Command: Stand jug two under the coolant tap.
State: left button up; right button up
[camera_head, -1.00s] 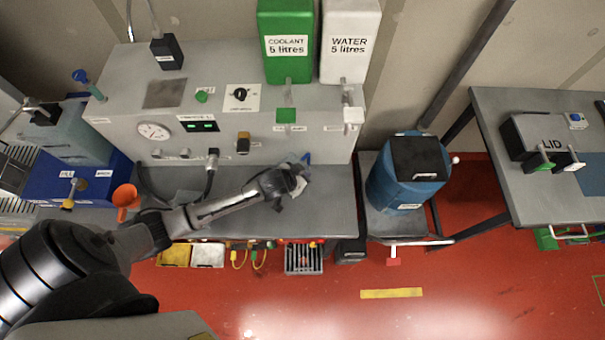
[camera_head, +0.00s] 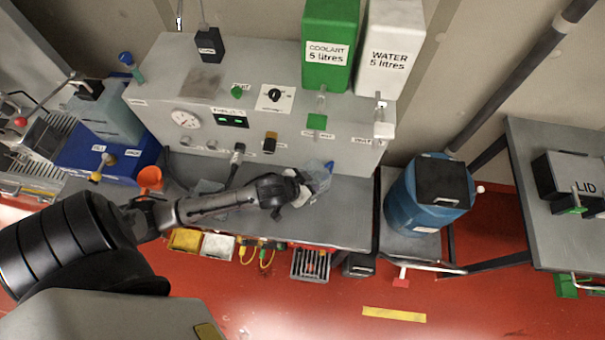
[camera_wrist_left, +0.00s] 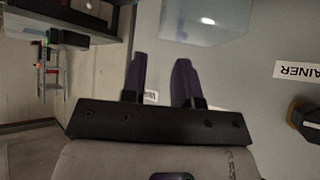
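A translucent jug with a bluish edge (camera_head: 318,176) stands at the bench front face, just beyond the tip of my left gripper (camera_head: 300,188). I cannot read a jug number. In the left wrist view, a translucent container (camera_wrist_left: 207,20) lies ahead of the dark fingers (camera_wrist_left: 160,80), which are apart with grey surface showing between them. It looks clear of the fingertips. The green coolant tank (camera_head: 330,50) sits on the machine, with its tap (camera_head: 321,103) below it, above and behind the gripper. My right gripper is not in view.
The white water tank (camera_head: 390,48) and its tap stand right of the coolant tank. A blue drum (camera_head: 427,200) stands right of the bench. An orange funnel (camera_head: 150,178) and a blue box (camera_head: 100,155) are at left. A greyish item (camera_head: 207,188) lies behind my arm.

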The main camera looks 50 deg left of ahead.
pick_arm(q)
jog(key=s+d+r+g, duration=0.1)
jog(key=s+d+g, duration=0.1)
jog(key=s, duration=0.7)
jog(key=s+d+r+m+g, duration=0.1)
jog(key=s+d+r+g, duration=0.1)
jog(key=s, duration=0.7)
jog(key=shift+s+d+g, duration=0.35)
jog(key=shift+d+g, duration=0.35)
jog(key=shift+d, duration=0.25)
